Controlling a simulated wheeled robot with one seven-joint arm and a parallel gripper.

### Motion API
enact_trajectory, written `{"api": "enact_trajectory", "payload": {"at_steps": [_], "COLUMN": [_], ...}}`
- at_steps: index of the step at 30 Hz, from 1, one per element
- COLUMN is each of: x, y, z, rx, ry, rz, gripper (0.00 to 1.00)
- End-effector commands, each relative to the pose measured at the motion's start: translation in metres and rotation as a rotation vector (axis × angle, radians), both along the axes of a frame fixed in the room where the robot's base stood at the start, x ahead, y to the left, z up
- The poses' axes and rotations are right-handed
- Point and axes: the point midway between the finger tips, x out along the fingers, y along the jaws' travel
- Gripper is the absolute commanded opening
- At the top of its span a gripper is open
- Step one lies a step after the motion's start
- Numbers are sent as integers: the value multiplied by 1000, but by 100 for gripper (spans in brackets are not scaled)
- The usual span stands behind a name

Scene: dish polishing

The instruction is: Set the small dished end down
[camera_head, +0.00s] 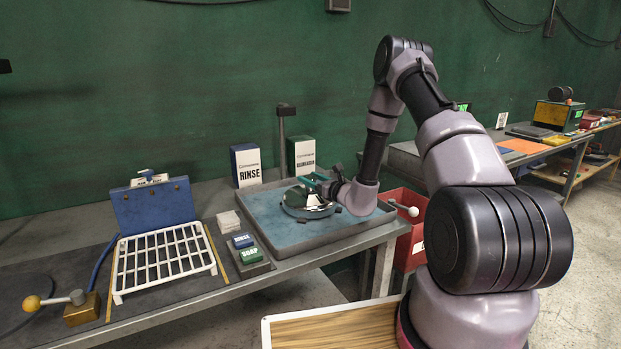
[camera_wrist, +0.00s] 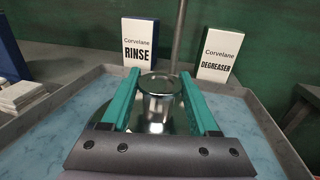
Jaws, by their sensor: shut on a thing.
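A shiny metal dished end (camera_head: 310,210) is in the blue-floored tray, low over or on its floor; I cannot tell if it touches. In the wrist view its polished round surface (camera_wrist: 150,121) lies beneath my gripper, with a bright cylindrical part (camera_wrist: 160,88) standing up between the fingers. My gripper (camera_head: 315,180) has teal fingers, which also show in the wrist view (camera_wrist: 161,90), on either side of that part and shut on it. The gripper's dark palm hides the near side of the piece.
The grey tray (camera_head: 345,238) has raised walls. RINSE (camera_head: 246,166) and DEGREASER (camera_head: 302,156) boxes stand behind it. A red bin (camera_head: 409,240) is at the right.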

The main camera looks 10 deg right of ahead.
Motion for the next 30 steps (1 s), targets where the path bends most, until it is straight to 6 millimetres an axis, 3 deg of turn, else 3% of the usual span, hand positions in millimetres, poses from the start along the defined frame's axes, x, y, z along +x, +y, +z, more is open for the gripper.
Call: {"api": "enact_trajectory", "payload": {"at_steps": [2, 3, 5, 17, 30], "x": [1, 0, 0, -2, -75], "y": [0, 0, 0, -1, -43], "z": [0, -3, -3, 1, 0], "rx": [2, 0, 0, 0, 1], "ry": [-3, 1, 1, 1, 4], "rz": [-1, 0, 0, 0, -3], "gripper": [0, 68, 91, 91, 91]}}
